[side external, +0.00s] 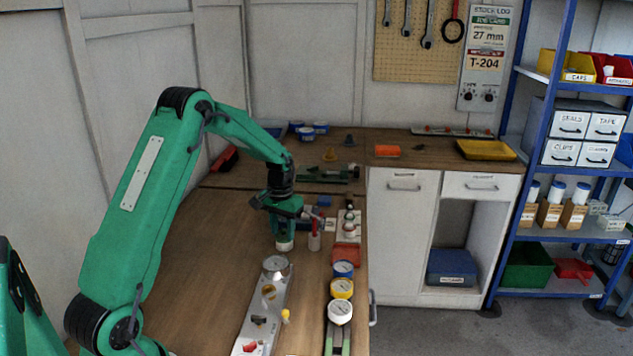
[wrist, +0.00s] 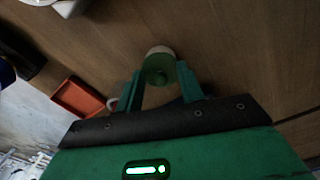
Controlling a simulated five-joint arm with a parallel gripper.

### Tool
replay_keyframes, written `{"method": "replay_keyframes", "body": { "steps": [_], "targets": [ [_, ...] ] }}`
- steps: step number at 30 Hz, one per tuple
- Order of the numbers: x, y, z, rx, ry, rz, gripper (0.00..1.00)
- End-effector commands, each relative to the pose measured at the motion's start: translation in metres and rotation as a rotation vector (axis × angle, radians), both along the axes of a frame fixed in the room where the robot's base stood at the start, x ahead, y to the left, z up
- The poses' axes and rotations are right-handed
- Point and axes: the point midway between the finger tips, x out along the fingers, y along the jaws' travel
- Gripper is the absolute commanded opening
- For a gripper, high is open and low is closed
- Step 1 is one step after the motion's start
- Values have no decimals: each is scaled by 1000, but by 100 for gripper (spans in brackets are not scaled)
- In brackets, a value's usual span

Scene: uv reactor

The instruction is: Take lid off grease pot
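The grease pot (side external: 285,244) is a small, pale, round pot on the wooden bench, directly under my gripper (side external: 284,228). In the wrist view its cream body (wrist: 160,50) shows past the round green lid (wrist: 159,72), which is on the pot. My gripper (wrist: 159,80) points down over the pot, with one finger on each side of the lid. The fingers look spread, with narrow gaps beside the lid. Contact is hard to judge, and the fingers partly hide the lid in the side view.
A red-topped bottle (side external: 314,241) stands close right of the pot. A grey fixture plate (side external: 262,315) with a round disc (side external: 275,263) lies in front. The bench left of the pot is clear.

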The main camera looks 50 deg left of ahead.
Motion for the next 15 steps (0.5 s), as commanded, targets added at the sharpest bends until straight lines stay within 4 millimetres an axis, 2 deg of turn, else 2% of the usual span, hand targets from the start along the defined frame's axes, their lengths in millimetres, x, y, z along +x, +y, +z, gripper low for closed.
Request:
{"method": "replay_keyframes", "body": {
  "steps": [10, 15],
  "targets": [
    [0, 0, 0, 0, 0, 0, 38],
    [0, 0, 0, 0, 0, 0, 4]
  ]
}}
